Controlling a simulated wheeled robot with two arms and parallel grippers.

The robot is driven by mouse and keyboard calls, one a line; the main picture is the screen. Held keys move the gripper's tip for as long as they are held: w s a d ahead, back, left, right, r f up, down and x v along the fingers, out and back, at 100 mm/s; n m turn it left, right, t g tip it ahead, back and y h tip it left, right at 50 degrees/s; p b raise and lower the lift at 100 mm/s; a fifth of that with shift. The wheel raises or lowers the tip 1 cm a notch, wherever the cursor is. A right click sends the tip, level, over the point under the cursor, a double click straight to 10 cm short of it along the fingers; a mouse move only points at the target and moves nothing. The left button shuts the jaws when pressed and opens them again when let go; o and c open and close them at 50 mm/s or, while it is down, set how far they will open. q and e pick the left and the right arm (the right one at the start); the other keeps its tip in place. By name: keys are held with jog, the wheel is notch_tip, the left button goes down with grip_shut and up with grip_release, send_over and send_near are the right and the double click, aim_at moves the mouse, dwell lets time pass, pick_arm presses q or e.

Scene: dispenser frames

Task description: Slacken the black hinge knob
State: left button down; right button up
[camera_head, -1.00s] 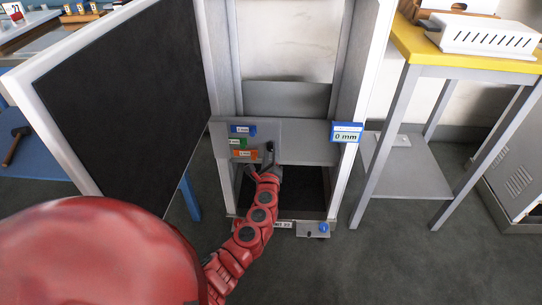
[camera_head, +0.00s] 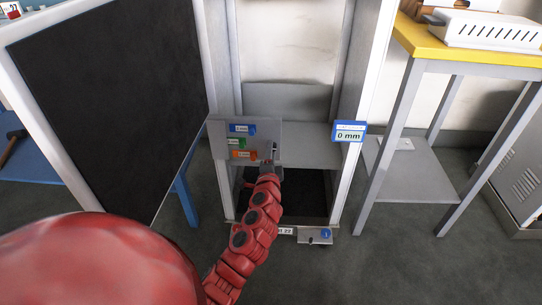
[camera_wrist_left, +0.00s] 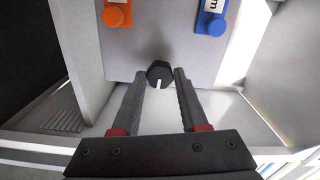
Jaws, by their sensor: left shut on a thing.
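The black hinge knob (camera_wrist_left: 159,72) sticks out from a light grey panel (camera_wrist_left: 190,55). It is faceted and carries a white mark pointing down and slightly left in the left wrist view. The fingertips of my left gripper (camera_wrist_left: 160,80) stand on either side of it and hold it. In the head view my left gripper (camera_head: 271,165) is at the lower right part of the panel, and the knob is mostly hidden there. My right gripper is not in view.
A 0 mm display (camera_head: 349,132) is on the frame's right post. A large black panel (camera_head: 110,110) stands left; a yellow-topped table (camera_head: 450,50) stands right.

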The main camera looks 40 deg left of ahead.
pick_arm(q)
jog(key=shift+f+n+b, duration=0.1)
jog(key=shift+n+b, duration=0.4)
jog(key=shift+n, duration=1)
jog(key=shift+c, duration=2.2)
grip_release()
jog(key=p+v, duration=0.1)
jog(key=v, duration=1.6)
jog(key=shift+s+d+p, duration=0.15)
jog(key=shift+d+p, duration=0.05)
jog(key=shift+p, duration=0.1)
